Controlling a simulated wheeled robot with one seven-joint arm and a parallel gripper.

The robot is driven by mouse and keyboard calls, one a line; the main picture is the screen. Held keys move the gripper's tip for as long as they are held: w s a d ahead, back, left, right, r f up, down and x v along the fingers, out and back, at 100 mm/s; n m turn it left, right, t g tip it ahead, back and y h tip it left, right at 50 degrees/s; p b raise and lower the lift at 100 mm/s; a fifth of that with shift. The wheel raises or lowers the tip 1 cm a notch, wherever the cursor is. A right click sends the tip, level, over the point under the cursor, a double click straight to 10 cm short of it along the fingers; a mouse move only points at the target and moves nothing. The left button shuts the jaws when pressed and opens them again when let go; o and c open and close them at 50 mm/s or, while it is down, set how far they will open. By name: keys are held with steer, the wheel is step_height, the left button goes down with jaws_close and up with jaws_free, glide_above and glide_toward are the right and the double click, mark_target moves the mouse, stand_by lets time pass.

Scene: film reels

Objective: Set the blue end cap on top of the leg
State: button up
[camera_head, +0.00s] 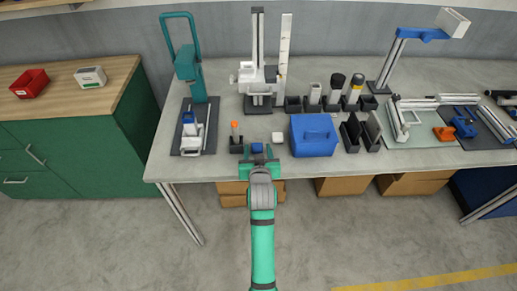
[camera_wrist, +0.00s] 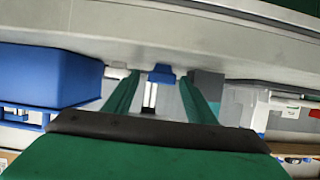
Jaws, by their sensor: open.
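My gripper (camera_head: 259,160) is at the front edge of the bench, its two green fingers apart. A small blue piece, which looks like the blue end cap (camera_head: 257,147), lies at the fingertips. In the wrist view the blue piece (camera_wrist: 162,73) shows between the open fingers (camera_wrist: 160,90), with a narrow silver part with a dark slot (camera_wrist: 150,97) directly beside it. I cannot tell whether they touch, or whether the fingers touch the cap. A pale upright post (camera_head: 315,93) stands in a dark holder; I cannot tell whether it or the silver part is the leg.
A blue box (camera_head: 313,136) stands close to the right of my gripper, with a small white block (camera_head: 277,137) between. A dark holder with an orange-topped item (camera_head: 236,140) is close on the left. A white upright stand (camera_head: 258,75) and green press (camera_head: 188,65) are behind.

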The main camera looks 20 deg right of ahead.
steer(key=v, duration=0.9)
steer(key=s+a+f, duration=0.6)
steer(key=s, duration=0.2)
steer(key=s+a+f+n+t+y, duration=0.1)
steer(key=s+a, duration=0.3)
steer(key=s, duration=0.5)
steer(key=s+a+f+n+y, duration=0.1)
steer(key=s+a, duration=0.4)
steer(key=s, duration=0.5)
steer(key=shift+s+f+t+y, duration=0.25)
steer(key=shift+f+t+y, duration=0.05)
steer(key=shift+t, duration=0.1)
steer(key=shift+o, duration=0.5)
steer(key=s+a+r+n+y, duration=0.1)
steer(key=s+a+r, duration=0.1)
steer(key=s, duration=0.6)
steer(key=shift+s+r+t, duration=0.3)
steer(key=shift+s+r, duration=0.05)
steer(key=shift+r, duration=0.5)
steer(key=c, duration=0.6)
steer(key=shift+w, duration=0.1)
